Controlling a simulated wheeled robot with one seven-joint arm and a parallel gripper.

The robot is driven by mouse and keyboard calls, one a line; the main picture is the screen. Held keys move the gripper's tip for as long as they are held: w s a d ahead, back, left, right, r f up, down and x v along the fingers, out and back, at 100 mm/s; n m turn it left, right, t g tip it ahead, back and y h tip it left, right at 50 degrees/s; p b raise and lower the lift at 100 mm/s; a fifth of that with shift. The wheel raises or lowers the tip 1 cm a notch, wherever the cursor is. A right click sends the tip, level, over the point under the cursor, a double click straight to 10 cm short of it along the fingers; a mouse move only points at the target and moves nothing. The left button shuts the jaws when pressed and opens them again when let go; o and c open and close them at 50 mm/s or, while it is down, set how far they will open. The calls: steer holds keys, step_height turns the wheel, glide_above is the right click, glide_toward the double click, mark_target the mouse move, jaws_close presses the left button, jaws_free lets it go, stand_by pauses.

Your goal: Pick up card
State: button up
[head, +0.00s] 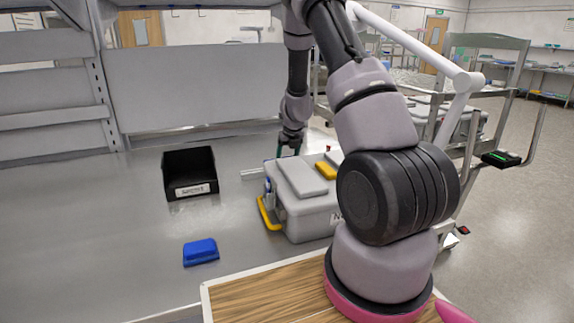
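No card can be made out for certain in the head view. A black open bin (190,170) with a white label (192,190) on its front stands on the grey counter (120,245); I cannot tell whether it holds anything. My gripper (289,150) points down over the far side of the counter, right of the black bin and behind a grey lidded case (307,216). It is small and dark, and its fingertips are partly hidden, so its opening and anything between its fingers do not show clearly.
A blue block-like object (201,251) lies on the counter in front of the bin. The grey case has a yellow handle (268,213) and a yellow piece (326,170) on top. A cart stands at right. The left part of the counter is clear.

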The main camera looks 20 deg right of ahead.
steer(key=c, duration=1.1)
